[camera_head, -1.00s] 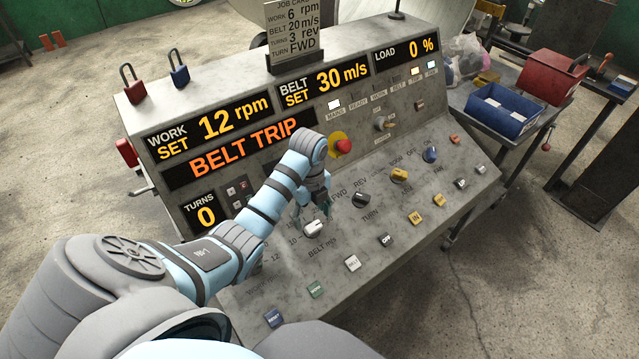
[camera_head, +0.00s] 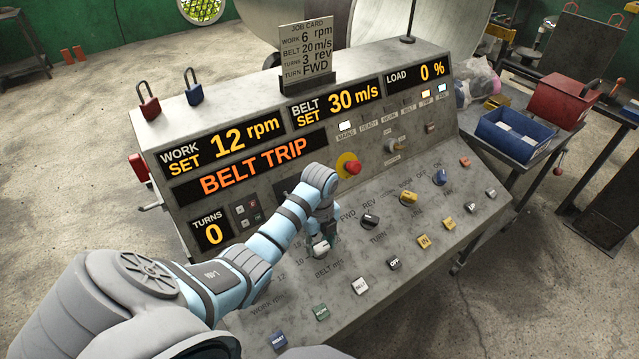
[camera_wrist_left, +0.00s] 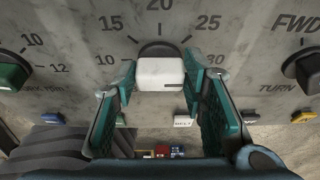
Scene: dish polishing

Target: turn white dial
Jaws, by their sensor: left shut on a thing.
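The white dial (camera_head: 319,247) is on the sloped console face above the "BELT m/s" label. In the left wrist view the white dial (camera_wrist_left: 160,73) sits below a scale marked 10 to 30, under the 20. My left gripper (camera_head: 320,240) reaches down over it. In the left wrist view the teal fingers of the left gripper (camera_wrist_left: 161,80) are on both sides of the dial, shut on it. The display reads BELT SET 30 m/s (camera_head: 338,103). The job card (camera_head: 306,52) reads belt 20 m/s. My right gripper is not in view.
A black FWD/REV turn knob (camera_head: 370,221) is right of the white dial, and a red stop button (camera_head: 351,168) is above. Several coloured push buttons line the console's lower edge. A green knob (camera_wrist_left: 14,72) is at left in the wrist view. BELT TRIP (camera_head: 257,161) is lit.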

